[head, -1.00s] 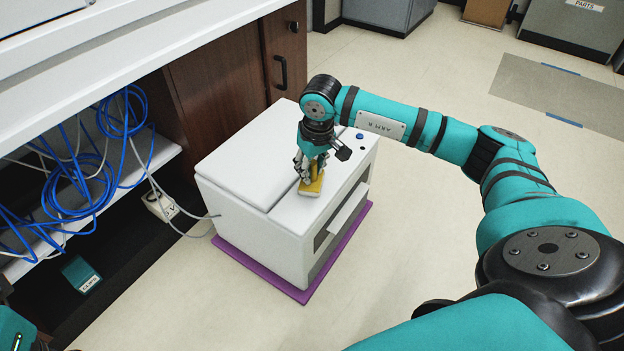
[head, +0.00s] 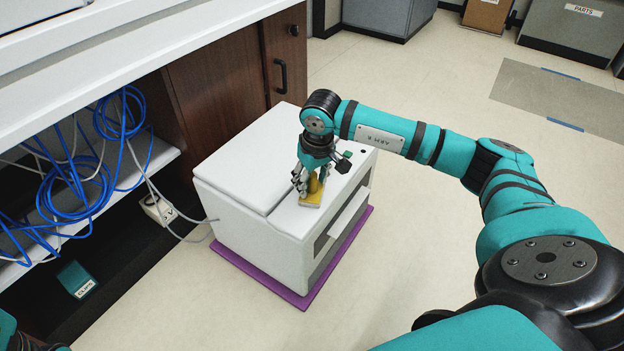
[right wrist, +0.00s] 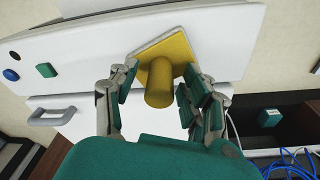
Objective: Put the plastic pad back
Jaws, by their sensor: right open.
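The yellow pad (head: 311,203), which I take to be the plastic pad, has a flat square plate and a round upright handle. It rests on the front part of the white machine's top (head: 255,150). In the right wrist view the yellow pad (right wrist: 161,75) shows its handle pointing toward the camera. My right gripper (head: 312,186) is above the pad, with its fingers open on either side of the handle. In the right wrist view the right gripper (right wrist: 160,98) shows gaps between fingers and handle. Only a bit of my left arm shows at the bottom left corner.
The machine stands on a purple mat (head: 340,252). Its top has a green button (right wrist: 46,70) and a blue button (right wrist: 11,74). Blue cables (head: 75,190) hang from the shelf under the white counter (head: 120,70).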

